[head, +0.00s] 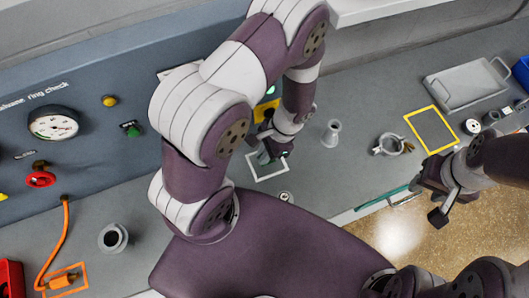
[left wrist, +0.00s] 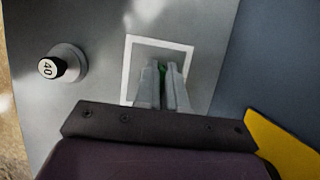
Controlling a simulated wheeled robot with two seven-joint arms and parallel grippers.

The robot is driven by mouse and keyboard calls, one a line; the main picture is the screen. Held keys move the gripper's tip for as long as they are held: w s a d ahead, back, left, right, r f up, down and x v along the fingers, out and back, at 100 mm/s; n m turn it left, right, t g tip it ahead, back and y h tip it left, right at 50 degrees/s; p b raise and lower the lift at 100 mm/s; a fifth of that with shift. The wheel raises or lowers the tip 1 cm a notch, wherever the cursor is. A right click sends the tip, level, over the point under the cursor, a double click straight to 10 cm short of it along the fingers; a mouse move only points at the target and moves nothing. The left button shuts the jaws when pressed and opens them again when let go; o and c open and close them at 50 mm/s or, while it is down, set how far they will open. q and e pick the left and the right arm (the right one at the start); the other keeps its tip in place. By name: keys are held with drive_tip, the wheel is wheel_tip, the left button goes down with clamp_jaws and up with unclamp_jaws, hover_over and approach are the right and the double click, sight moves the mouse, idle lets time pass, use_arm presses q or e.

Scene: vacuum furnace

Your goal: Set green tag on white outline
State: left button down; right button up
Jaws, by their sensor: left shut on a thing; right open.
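The green tag (left wrist: 162,69) shows as a small green sliver between the fingertips of my left gripper (left wrist: 163,72) in the left wrist view. That gripper is shut on it, and the fingers hide most of the tag. The white outline (left wrist: 129,70) is a square on the grey bench, and the fingertips are over its inside. I cannot tell whether the tag touches the bench. In the head view my left gripper (head: 268,157) is over the white outline (head: 268,179). My right gripper (head: 437,197) is open and empty at the bench's front edge, lower right.
A round piece marked 40 (left wrist: 50,67) stands beside the outline. A clear flask (head: 331,133), a metal cup (head: 389,145), a yellow outline (head: 431,129) and a grey tray (head: 466,86) are to the right.

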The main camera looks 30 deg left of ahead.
use_arm(q)
drive_tip(key=shift+f, duration=0.45)
drive_tip(key=shift+s+d, duration=0.1)
drive_tip(key=shift+s, duration=0.05)
drive_tip(key=shift+f, duration=0.15)
drive_tip(key=c, duration=1.2)
unclamp_jaws()
